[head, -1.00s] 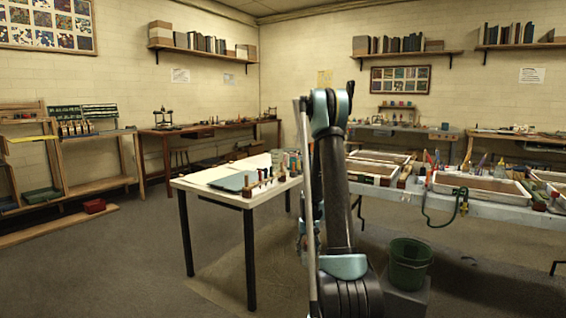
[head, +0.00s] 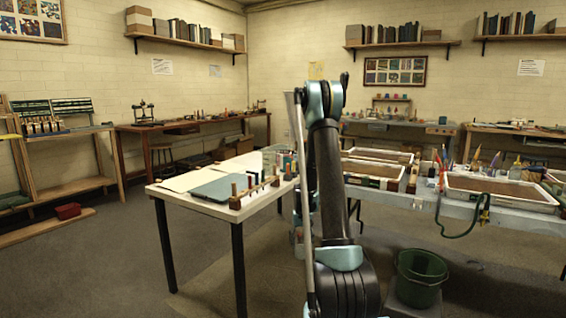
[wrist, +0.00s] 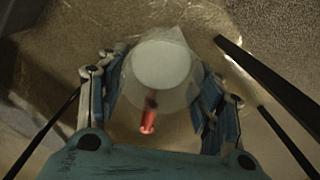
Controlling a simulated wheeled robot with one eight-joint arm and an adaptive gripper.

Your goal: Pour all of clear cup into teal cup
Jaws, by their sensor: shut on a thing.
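In the wrist view my gripper (wrist: 155,92) is shut on a clear cup (wrist: 188,98), its fingers on either side. The cup shows a round whitish face, and its wall is see-through. A small red thing (wrist: 148,122) shows at the cup's near side; whether it is inside or behind the cup I cannot tell. In the head view my arm hides my gripper and the held cup. I cannot pick out the teal cup for certain in either view.
A white-topped table (head: 170,198) stands left of my arm with papers, a teal folder (head: 222,187) and a wooden rack (head: 254,191). Marbling trays (head: 500,202) fill the long table at right. A green bucket (head: 422,278) stands below it. The floor at left is largely open.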

